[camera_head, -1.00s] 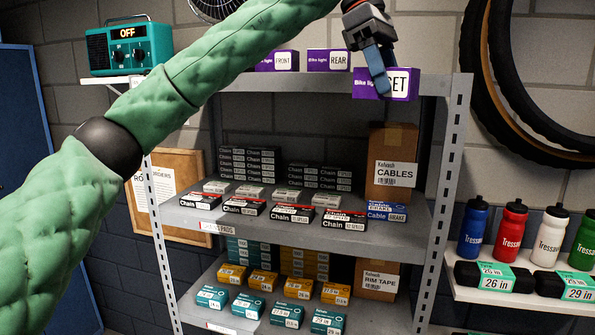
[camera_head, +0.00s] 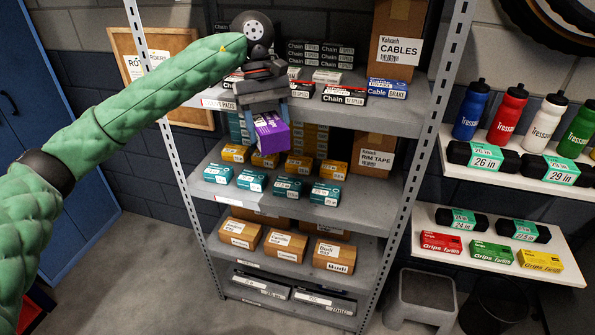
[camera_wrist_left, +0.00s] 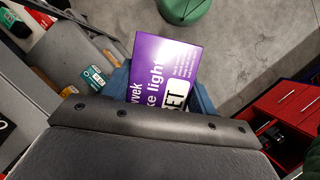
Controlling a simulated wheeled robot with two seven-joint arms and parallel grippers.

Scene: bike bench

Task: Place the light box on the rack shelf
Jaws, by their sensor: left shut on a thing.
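The purple light box (camera_head: 271,134) is held in my left gripper (camera_head: 267,113), between its blue fingers. In the head view it hangs in front of the rack, between the shelf of chain boxes (camera_head: 213,103) and the shelf of small teal and orange boxes (camera_head: 350,205). In the left wrist view the light box (camera_wrist_left: 163,70) shows "SET" on a white label, with blue fingers at its sides. It looks clear of the shelves below. My right gripper is not in view.
Chain boxes (camera_head: 345,95), a cables carton (camera_head: 398,40) and a rim tape carton (camera_head: 374,155) fill parts of the rack. Brown boxes (camera_head: 285,246) stand lower down. Bottles (camera_head: 505,112) stand on a wall shelf at right. A grey stool (camera_head: 425,295) is on the floor.

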